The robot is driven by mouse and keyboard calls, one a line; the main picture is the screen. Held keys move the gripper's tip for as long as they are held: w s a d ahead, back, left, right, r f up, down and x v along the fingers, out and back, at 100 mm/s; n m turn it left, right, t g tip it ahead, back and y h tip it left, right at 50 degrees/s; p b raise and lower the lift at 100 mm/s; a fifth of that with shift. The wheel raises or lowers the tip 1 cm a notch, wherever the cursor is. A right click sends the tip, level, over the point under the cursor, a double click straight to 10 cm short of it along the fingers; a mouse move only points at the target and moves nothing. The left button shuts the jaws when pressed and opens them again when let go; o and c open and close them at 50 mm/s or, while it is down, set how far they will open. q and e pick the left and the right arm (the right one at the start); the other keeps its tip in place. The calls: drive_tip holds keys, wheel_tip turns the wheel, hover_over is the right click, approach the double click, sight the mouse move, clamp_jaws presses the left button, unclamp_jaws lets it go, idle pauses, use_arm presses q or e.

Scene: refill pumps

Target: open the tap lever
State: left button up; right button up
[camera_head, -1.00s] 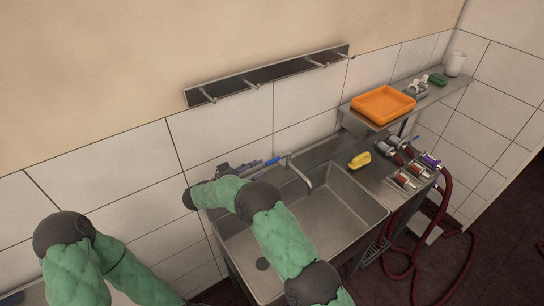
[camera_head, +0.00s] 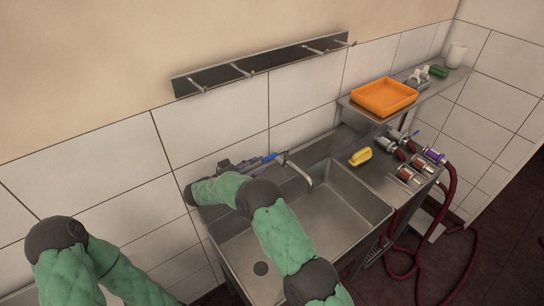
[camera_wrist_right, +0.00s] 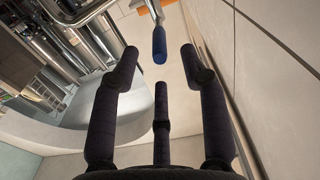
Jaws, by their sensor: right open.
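The tap (camera_head: 300,173) stands at the back of the steel sink, its spout over the basin. Its blue-ended lever (camera_head: 269,157) points left along the wall; the blue end also shows in the right wrist view (camera_wrist_right: 160,45). My right gripper (camera_head: 238,168) is at the back-left of the sink, close to the lever, partly hidden by my arm. In the right wrist view its dark fingers (camera_wrist_right: 159,66) are spread, with the blue end in line with the gap near the fingertips. I cannot tell any contact. My left gripper is out of view.
The sink basin (camera_head: 335,215) is empty below my right arm. A yellow object (camera_head: 361,156) lies on the right worktop beside several hose couplings with red hoses. An orange tray (camera_head: 384,98) sits on the shelf above. A hook rail (camera_head: 265,68) is on the wall.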

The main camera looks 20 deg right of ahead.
sight(272, 156)
drive_tip(key=x, duration=0.7)
drive_tip(key=shift+w+d, duration=0.1)
drive_tip(key=shift+d, duration=0.25)
clamp_jaws()
